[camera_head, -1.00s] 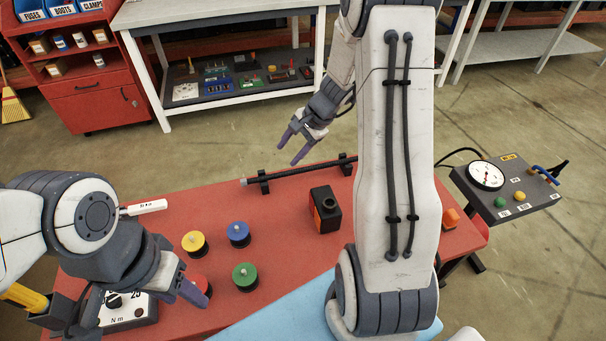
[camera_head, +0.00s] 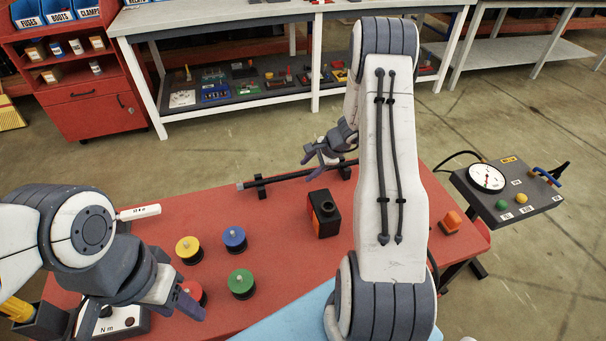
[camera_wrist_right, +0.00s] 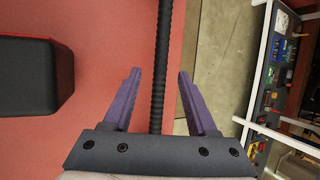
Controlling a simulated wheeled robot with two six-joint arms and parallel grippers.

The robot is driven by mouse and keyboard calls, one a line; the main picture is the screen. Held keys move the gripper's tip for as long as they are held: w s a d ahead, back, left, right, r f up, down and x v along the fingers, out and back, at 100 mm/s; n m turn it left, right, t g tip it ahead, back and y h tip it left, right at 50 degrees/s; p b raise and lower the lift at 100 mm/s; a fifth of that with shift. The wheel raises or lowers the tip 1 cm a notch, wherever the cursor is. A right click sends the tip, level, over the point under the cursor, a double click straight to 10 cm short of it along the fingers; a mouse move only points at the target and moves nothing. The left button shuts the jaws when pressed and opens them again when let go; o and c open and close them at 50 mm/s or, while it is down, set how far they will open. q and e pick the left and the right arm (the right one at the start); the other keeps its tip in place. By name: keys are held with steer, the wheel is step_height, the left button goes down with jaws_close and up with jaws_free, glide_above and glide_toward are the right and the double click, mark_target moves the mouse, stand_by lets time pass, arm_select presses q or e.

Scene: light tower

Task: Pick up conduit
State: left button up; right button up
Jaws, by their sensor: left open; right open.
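The conduit (camera_head: 288,178) is a thin black ribbed rod resting on two black holders near the far edge of the red table (camera_head: 330,258). In the right wrist view the conduit (camera_wrist_right: 164,60) runs lengthwise between the two purple fingers. My right gripper (camera_head: 317,160) is open, above the conduit towards its right half. It also shows open and empty in the right wrist view (camera_wrist_right: 158,88). I cannot tell the height between fingers and conduit. My left gripper (camera_head: 190,308) is open at the near left, beside the red spool (camera_head: 192,291) and well away from the conduit.
A black and orange box (camera_head: 324,214) stands just in front of the conduit. Yellow (camera_head: 189,248), blue (camera_head: 235,238) and green (camera_head: 241,283) spools stand at the left. A gauge panel (camera_head: 507,192) stands beyond the table's right end.

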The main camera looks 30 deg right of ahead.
steer(key=shift+x, duration=0.8)
jaws_close()
steer(key=shift+r, duration=0.1)
